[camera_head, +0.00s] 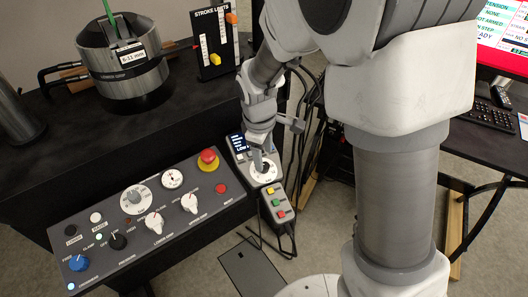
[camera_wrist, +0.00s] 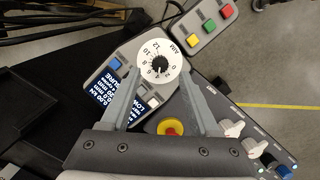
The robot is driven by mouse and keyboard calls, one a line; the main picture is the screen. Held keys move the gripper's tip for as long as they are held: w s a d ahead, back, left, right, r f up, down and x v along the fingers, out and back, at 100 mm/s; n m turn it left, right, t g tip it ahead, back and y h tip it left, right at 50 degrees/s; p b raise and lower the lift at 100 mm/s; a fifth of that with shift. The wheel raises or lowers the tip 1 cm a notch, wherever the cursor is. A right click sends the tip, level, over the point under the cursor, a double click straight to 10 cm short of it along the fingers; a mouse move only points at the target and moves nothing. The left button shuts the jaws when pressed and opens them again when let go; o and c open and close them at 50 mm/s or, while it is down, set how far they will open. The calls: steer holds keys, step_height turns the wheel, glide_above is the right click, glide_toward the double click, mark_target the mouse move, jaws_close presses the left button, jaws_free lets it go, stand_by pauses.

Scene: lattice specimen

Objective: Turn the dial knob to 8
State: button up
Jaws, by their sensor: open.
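The dial knob (camera_wrist: 159,66) is small and black, at the centre of a round white dial with numbers around it. The dial sits on a grey control box (camera_head: 241,148) with a blue-lit display. Where its pointer stands is too small to read surely. My gripper (camera_wrist: 160,73) is open in the wrist view, with one finger on each side of the dial and nothing between them but the knob further off. Touch cannot be told. In the head view my gripper (camera_head: 262,160) is over the dial and hides part of it.
A larger grey panel (camera_head: 115,255) beside the box carries a red emergency button (camera_head: 208,159), several knobs and another dial (camera_head: 136,199). A button pendant (camera_head: 277,204) with red, yellow and green buttons lies close by. Cables hang behind my arm.

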mark_target(265, 165)
steer(key=f, duration=0.5)
steer(key=shift+w+d+b, duration=0.15)
steer(key=shift+w+b, duration=0.15)
steer(key=shift+b, duration=0.05)
jaws_close()
